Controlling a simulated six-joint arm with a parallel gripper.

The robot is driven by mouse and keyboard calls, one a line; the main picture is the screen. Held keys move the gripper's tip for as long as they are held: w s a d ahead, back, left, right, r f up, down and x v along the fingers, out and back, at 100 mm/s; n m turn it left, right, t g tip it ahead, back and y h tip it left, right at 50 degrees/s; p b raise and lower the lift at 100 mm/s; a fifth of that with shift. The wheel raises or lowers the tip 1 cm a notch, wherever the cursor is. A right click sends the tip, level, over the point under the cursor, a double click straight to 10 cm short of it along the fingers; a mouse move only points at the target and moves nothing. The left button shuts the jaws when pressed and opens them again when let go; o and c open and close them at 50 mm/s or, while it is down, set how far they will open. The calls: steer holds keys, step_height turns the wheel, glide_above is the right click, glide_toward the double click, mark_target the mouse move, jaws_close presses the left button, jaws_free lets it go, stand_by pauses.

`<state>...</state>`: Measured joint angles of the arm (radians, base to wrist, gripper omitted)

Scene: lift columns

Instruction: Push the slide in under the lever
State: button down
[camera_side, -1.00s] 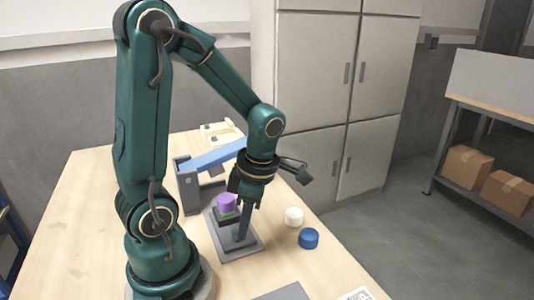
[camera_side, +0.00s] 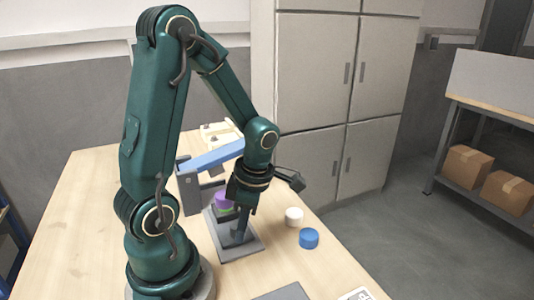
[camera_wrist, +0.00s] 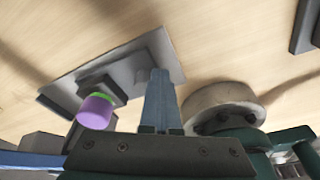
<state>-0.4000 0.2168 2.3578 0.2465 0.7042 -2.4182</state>
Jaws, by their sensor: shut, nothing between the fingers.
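The slide (camera_side: 221,214) is a dark block on a flat grey base plate (camera_side: 243,250). It carries a green layer and a purple cylinder (camera_side: 221,200), which also shows in the wrist view (camera_wrist: 95,112). The blue lever (camera_side: 213,157) slopes up to the right from a grey stand (camera_side: 188,188), behind the slide. My gripper (camera_side: 238,240) is shut and empty, pointing down over the base plate on the near side of the slide. In the wrist view the shut fingers (camera_wrist: 159,80) stand right of the slide. I cannot tell whether they touch it.
A white cylinder (camera_side: 294,216) and a blue cylinder (camera_side: 309,238) stand right of the base plate. A dark flat plate (camera_side: 284,292) lies at the front table edge. A cream object (camera_side: 217,133) is behind the lever. The table's left side is clear.

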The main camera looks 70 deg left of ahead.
mark_target(228, 206)
steer(key=shift+a, duration=4.4)
steer(key=shift+d, duration=0.25)
steer(key=shift+r, duration=3)
steer(key=d+r+m+t, duration=0.3)
steer(key=d+m, duration=0.6)
steer(key=m, duration=0.6)
steer(key=d+r+m+t+h, duration=0.1)
steer(key=d+r+m+t, duration=0.3)
steer(key=d+m, duration=0.5)
steer(key=m, duration=0.6)
steer(key=shift+w+t, duration=0.3)
steer(key=shift+w, duration=0.05)
